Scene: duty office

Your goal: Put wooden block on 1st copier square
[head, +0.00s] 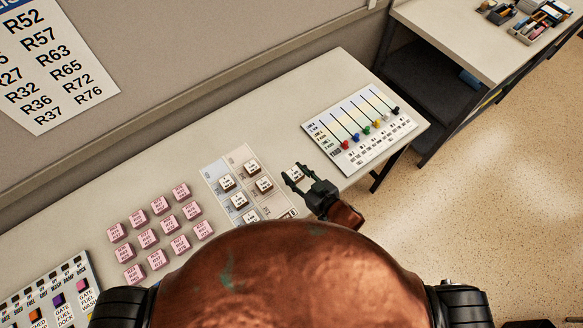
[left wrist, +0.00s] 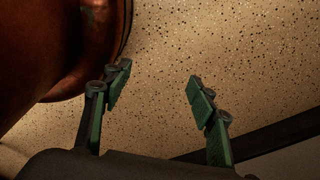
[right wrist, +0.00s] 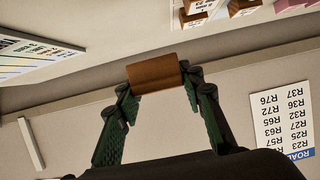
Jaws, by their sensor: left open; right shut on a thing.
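My right gripper (head: 294,173) is shut on a wooden block (right wrist: 153,72) with a white label on top. It holds the block near the right edge of a printed sheet (head: 212,172) on the counter; the height above the counter is hard to tell. Several similar labelled wooden blocks (head: 227,183) stand on the sheet in rows. The sheet's print is too small to read, so I cannot tell which square is the 1st copier square. My body hides the sheet's lower part. My left gripper (left wrist: 155,88) is open and empty over the speckled floor, away from the counter.
Several pink labelled blocks (head: 148,238) stand left of the sheet. A board with coloured sliders (head: 375,152) lies to the right. A panel with coloured tags (head: 78,270) is at lower left. A wall list (head: 50,65) hangs above. Bare counter (head: 262,118) lies behind the sheet.

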